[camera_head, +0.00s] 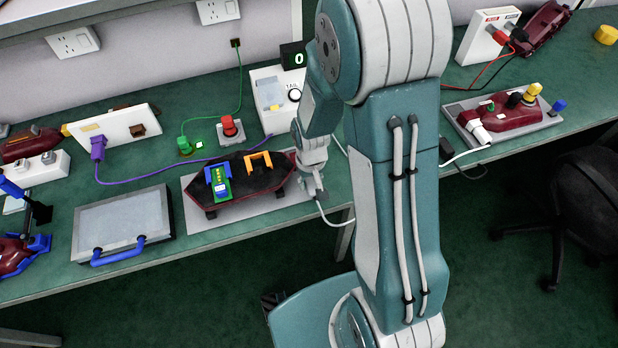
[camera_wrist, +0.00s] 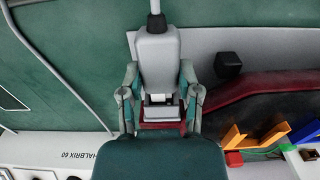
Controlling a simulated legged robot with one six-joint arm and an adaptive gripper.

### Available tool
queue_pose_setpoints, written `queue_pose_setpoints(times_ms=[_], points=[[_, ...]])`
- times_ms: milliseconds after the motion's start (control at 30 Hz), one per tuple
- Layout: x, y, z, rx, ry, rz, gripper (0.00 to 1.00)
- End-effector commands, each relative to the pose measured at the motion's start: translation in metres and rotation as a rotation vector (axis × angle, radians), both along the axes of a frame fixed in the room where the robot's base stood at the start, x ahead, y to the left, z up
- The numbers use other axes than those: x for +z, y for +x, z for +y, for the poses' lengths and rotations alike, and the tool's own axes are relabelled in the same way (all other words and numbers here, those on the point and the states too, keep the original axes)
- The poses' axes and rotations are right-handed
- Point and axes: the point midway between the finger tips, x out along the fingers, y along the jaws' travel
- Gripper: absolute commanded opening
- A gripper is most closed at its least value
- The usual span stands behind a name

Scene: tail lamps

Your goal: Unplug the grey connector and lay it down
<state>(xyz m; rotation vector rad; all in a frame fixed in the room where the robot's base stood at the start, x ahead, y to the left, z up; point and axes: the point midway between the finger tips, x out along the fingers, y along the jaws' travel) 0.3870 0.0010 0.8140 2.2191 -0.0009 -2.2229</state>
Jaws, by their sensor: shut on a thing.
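The grey connector (camera_wrist: 157,60) is a light grey block with a grey cable leaving its far end. In the wrist view, my gripper (camera_wrist: 160,103) is shut on it, one finger on each side. In the head view, my gripper (camera_head: 313,187) is at the right end of a black tail lamp with a dark red edge (camera_head: 240,196), and the cable hangs below it. The lamp's dark red rim (camera_wrist: 232,96) shows beside the connector in the wrist view. Red also shows between the fingers at the connector's near end. I cannot tell whether the connector is seated in the lamp.
The lamp lies on a light grey plate (camera_head: 215,232) near the bench's front edge, with orange (camera_head: 258,161) and blue (camera_head: 217,179) brackets on it. Behind stand a red button box (camera_head: 230,130) and a white box (camera_head: 270,95). A blue-handled tray (camera_head: 122,222) lies left.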

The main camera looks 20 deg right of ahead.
Motion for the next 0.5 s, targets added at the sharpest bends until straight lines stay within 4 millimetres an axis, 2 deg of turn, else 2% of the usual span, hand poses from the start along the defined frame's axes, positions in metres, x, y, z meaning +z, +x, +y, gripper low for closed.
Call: queue_pose_setpoints(times_ms=[500], points=[[0.000,-0.013,0.000,0.000,0.000,-0.001,0.00]])
